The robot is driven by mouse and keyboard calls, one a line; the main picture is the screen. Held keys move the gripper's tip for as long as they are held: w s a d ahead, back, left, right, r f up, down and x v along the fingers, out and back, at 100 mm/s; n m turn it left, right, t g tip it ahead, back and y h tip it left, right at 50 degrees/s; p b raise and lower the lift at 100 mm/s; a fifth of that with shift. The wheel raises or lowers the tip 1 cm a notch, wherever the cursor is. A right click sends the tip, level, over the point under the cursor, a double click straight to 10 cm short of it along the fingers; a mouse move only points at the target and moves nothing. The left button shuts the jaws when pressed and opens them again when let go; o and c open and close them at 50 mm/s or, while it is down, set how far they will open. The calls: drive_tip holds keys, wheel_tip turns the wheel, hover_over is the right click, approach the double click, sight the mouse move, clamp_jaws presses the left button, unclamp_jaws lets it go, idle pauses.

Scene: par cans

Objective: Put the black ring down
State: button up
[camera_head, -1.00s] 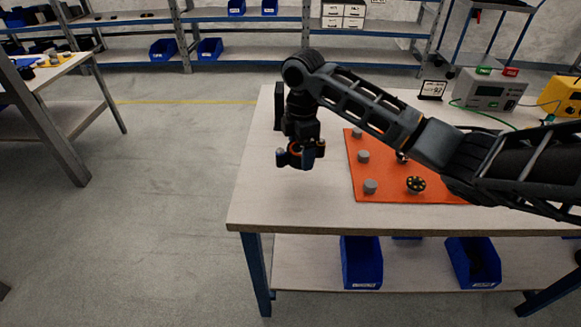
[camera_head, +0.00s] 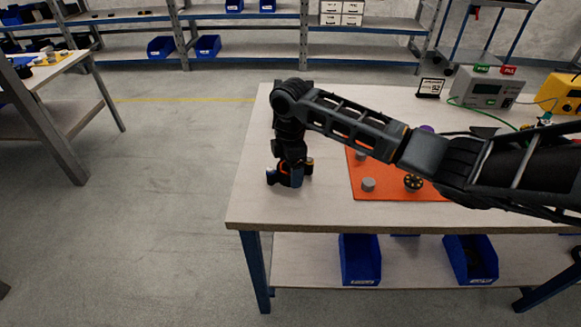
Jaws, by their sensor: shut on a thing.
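My gripper (camera_head: 289,180) points down just above or at the bare pale tabletop, left of the orange mat (camera_head: 388,192). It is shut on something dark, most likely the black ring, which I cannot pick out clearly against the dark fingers. Whether it touches the table is unclear. The table (camera_head: 300,209) is clear under and around the gripper.
On the mat stand a grey cylinder (camera_head: 368,184), another grey cylinder (camera_head: 361,155) and a black disc with yellow dots (camera_head: 413,182). My arm hides part of the mat. A grey instrument box (camera_head: 484,89) and a small black sign (camera_head: 430,88) stand at the back right.

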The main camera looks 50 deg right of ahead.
drive_tip(key=o, duration=0.9)
drive_tip(key=shift+r, duration=0.1)
wheel_tip(320, 180, up, 12)
drive_tip(key=shift+r+b, duration=0.1)
drive_tip(key=shift+b, duration=0.2)
drive_tip(key=shift+a, duration=0.1)
